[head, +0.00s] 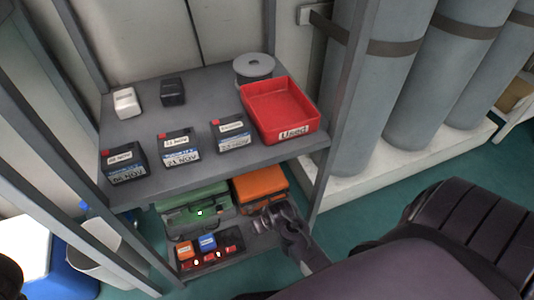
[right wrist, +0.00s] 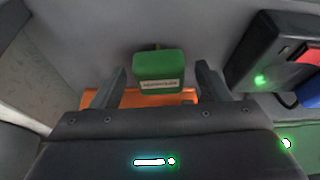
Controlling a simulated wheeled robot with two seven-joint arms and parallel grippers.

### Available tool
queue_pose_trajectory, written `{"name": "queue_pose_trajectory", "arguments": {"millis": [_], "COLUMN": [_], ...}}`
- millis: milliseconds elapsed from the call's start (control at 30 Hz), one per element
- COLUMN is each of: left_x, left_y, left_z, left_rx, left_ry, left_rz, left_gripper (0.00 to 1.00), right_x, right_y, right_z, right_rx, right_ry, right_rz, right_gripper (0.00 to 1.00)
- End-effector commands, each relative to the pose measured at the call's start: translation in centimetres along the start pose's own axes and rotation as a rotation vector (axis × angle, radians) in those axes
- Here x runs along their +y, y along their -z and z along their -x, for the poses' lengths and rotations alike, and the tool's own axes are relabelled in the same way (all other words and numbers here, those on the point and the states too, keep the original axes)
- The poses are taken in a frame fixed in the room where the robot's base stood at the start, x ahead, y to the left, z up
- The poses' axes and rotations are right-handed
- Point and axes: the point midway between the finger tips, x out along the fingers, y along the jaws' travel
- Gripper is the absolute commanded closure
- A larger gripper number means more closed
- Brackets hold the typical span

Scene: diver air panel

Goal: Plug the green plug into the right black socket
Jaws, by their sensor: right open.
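The green plug (right wrist: 160,70), a block with a pale label, is in the right wrist view between the two fingers of my right gripper (right wrist: 162,82). The fingers are apart, with a gap visible on each side of it. In the head view my right gripper (head: 272,212) is at the lower shelf's right front, and I cannot make out the green plug there. My left gripper is not in view.
A green case (head: 180,222) and an orange case (head: 262,182) stand on the lower shelf. The upper shelf (head: 215,95) overhangs them, carrying several black batteries and a red tray (head: 312,122). A shelf post (head: 340,110) rises at the right.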

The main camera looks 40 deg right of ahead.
Motion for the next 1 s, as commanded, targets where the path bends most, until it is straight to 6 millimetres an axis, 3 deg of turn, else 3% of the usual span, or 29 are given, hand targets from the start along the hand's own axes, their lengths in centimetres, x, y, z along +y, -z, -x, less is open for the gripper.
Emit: {"name": "queue_pose_trajectory", "arguments": {"millis": [167,500,533,733,1000], "left_x": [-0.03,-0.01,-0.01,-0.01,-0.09], "left_y": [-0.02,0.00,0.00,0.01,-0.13], "left_z": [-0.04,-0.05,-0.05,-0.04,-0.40], "left_rx": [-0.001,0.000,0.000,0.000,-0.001], "left_ry": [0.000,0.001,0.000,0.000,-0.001], "left_rz": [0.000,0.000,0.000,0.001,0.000], "left_gripper": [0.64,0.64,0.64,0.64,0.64], "right_x": [0.00,0.00,0.00,0.00,0.00], "right_y": [0.03,0.02,0.02,0.02,0.17], "right_z": [0.06,0.06,0.06,0.06,0.41], "right_rx": [0.000,0.000,0.000,0.000,0.000], "right_ry": [0.000,0.000,0.000,0.000,0.000], "right_rz": [0.000,0.000,0.000,0.000,0.000], "right_gripper": [0.32,0.77,0.58,0.84,0.84]}}
